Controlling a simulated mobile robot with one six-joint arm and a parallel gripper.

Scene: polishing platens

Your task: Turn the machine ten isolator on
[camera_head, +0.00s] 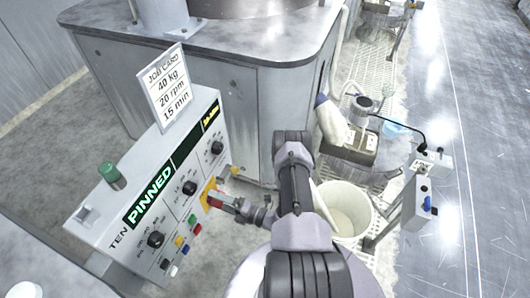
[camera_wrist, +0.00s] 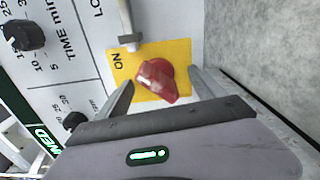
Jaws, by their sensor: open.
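The machine ten control panel (camera_head: 150,190) is a sloped pale box marked TEN, with a green PINNED display. Its isolator is a red rotary knob (camera_wrist: 157,81) on a yellow plate (camera_wrist: 181,52); the plate also shows in the head view (camera_head: 207,190). The word ON is printed left of the knob in the wrist view, and the knob's narrow end points down and right, away from it. My gripper (camera_wrist: 161,78) is open, one finger on each side of the knob, with gaps visible. In the head view my gripper (camera_head: 228,203) partly hides the knob.
Black dials (camera_head: 190,187) and several small coloured buttons (camera_head: 180,241) lie close by on the panel. A grey peg-like part (camera_wrist: 127,25) stands just above the yellow plate. A job card (camera_head: 165,85) stands behind the panel. A white bucket (camera_head: 345,208) is right of my arm.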

